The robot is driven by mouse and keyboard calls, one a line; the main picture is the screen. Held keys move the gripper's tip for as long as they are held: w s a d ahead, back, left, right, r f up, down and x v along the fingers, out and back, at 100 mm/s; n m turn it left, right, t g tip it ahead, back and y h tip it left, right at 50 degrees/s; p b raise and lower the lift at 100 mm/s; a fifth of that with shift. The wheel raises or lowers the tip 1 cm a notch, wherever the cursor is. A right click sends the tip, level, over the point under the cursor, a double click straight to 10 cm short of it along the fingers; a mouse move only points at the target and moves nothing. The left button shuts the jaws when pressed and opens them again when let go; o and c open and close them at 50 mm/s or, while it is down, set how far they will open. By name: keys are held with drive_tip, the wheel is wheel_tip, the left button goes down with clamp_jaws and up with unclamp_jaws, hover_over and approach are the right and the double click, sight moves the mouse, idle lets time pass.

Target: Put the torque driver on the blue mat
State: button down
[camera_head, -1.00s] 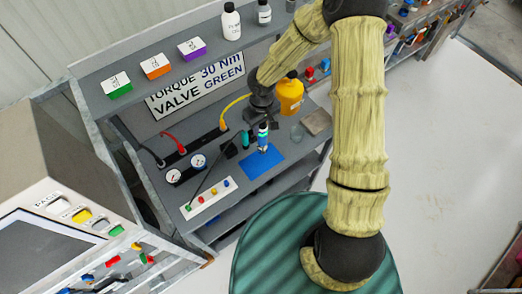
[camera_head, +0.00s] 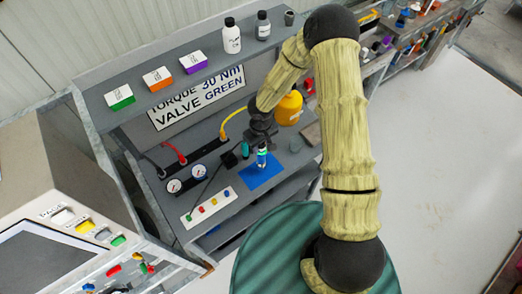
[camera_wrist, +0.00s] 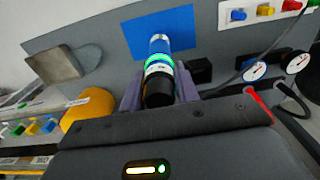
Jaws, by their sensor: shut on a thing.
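The torque driver (camera_head: 261,157) is a short blue and black cylinder with a glowing green band. My gripper (camera_head: 261,143) is shut on it and holds it upright, black end toward the gripper. In the wrist view the driver (camera_wrist: 158,66) stands between the two purplish fingers of my gripper (camera_wrist: 160,88). The blue mat (camera_head: 263,178) lies flat on the grey bench, and the driver's lower end shows over it. The mat also shows in the wrist view (camera_wrist: 136,40), beyond the driver. I cannot tell whether the driver's tip touches the mat.
A yellow bottle (camera_head: 289,108) stands behind right of the gripper. Two gauges (camera_head: 186,178) and a white strip with coloured buttons (camera_head: 208,206) are to the left. Boxes and bottles line the upper shelf (camera_head: 200,80).

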wheel_tip(320, 180, down, 4)
drive_tip(key=shift+r+p, duration=0.15)
drive_tip(key=shift+p, duration=0.45)
drive_tip(key=shift+s+f, duration=0.15)
drive_tip(key=shift+f, duration=0.05)
drive_tip(key=c, duration=1)
unclamp_jaws()
drive_tip(key=shift+f, duration=0.1)
drive_tip(key=shift+c, duration=0.2)
drive_tip(key=shift+w+r, duration=0.2)
drive_tip(key=shift+r, duration=0.5)
wheel_tip(320, 180, up, 11)
drive_tip(key=shift+s+f+b, duration=0.1)
drive_tip(key=shift+b, duration=0.95)
